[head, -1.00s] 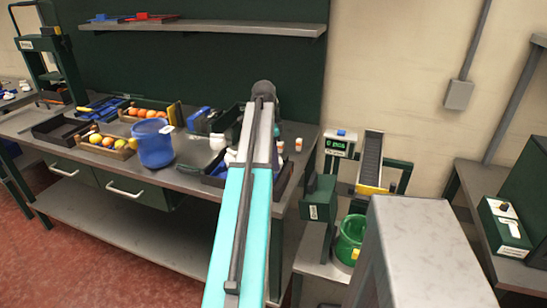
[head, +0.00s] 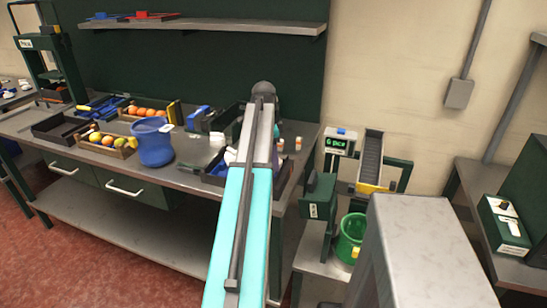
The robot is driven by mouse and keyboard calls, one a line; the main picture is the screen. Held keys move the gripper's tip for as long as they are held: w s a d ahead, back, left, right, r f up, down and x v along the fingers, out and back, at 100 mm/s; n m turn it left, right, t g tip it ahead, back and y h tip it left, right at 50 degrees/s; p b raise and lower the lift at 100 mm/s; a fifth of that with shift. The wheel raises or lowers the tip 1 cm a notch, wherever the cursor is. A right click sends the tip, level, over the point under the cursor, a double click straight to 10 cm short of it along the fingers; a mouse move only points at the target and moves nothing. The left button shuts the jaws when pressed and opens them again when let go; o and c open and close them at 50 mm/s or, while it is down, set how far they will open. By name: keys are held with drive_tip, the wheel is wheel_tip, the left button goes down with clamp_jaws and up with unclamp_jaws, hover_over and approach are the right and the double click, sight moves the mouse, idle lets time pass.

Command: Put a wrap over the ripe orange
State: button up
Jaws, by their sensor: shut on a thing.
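Oranges sit in two wooden crates on the left of the bench in the head view. The back crate (head: 124,116) holds several orange fruits (head: 148,112). The front crate (head: 124,153) holds several fruits (head: 107,140) from yellow to orange and greenish. I cannot single out the ripe orange or recognise a wrap at this size. My arm reaches up the middle of the picture over the bench. My gripper does not show; the arm hides the part of the bench behind it, so anything it holds is hidden.
A blue bucket (head: 153,146) stands near the bench's front edge, with a dark empty tray (head: 58,128) at far left. Small white bottles stand right of my arm. A green bucket (head: 351,238) and a scale display (head: 337,143) are on the lower right stand.

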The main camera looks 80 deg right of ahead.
drive_tip(key=o, duration=1.1)
drive_tip(key=shift+o, duration=0.8)
drive_tip(key=shift+o, duration=0.6)
drive_tip(key=shift+r, duration=0.15)
drive_tip(key=shift+r+p, duration=2.7)
drive_tip(key=shift+r, duration=1.15)
drive_tip(key=shift+r, duration=0.1)
